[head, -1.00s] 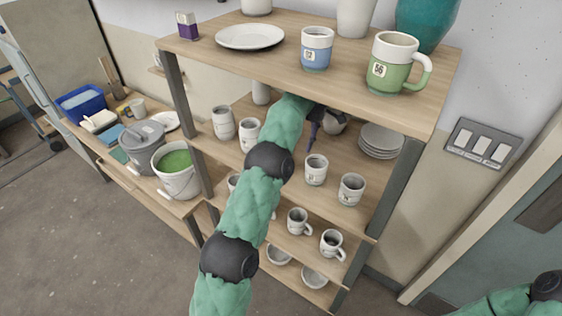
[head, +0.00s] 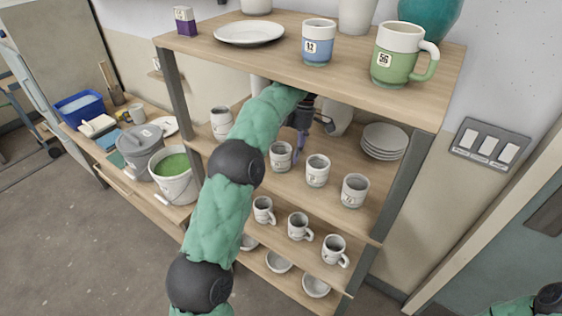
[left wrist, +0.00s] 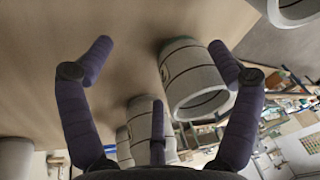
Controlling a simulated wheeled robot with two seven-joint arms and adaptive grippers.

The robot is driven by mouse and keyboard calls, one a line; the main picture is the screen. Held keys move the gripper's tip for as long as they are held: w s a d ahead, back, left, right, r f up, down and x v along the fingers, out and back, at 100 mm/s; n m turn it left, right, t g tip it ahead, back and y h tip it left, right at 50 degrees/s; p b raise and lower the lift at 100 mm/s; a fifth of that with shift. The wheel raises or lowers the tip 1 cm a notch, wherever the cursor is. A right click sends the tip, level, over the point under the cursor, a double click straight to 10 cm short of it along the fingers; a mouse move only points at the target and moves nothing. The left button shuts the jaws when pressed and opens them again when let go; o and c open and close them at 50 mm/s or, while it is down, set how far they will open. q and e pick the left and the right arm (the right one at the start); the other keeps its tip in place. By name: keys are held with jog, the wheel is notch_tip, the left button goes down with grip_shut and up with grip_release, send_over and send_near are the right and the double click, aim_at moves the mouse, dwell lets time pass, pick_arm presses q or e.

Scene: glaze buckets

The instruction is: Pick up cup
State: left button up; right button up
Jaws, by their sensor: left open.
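Several small grey-white cups stand on the middle shelf in the head view, among them a left cup (head: 221,122), a cup beside my gripper (head: 280,156), a cup to its right (head: 317,170) and a right-hand cup (head: 354,190). My left gripper (head: 301,143) reaches in under the top board, its purple fingers pointing down behind these cups. In the left wrist view the left gripper (left wrist: 160,65) is open and empty. One cup (left wrist: 198,82) shows between its fingers, nearer the right one; another cup (left wrist: 138,125) is partly hidden by the middle finger. My right gripper is out of view.
The top board holds a blue cup (head: 318,45), a green mug (head: 400,58) and a white plate (head: 249,33). Stacked plates (head: 384,142) stand right of the gripper. Mugs (head: 299,226) and bowls (head: 316,286) fill lower shelves. A post (head: 385,180) bounds the right side.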

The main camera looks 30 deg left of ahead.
aim_at(279, 158)
pick_arm(q)
jog(key=s+b, duration=0.1)
jog(key=s, duration=0.1)
jog(key=s+a+b, duration=0.1)
jog(key=s, duration=0.1)
jog(key=shift+s+a+f, duration=0.1)
jog(key=shift+s, duration=0.05)
jog(key=shift+s+f+b, duration=0.2)
jog(key=shift+f+b, duration=0.2)
jog(key=shift+f, duration=0.1)
jog(key=c, duration=1.4)
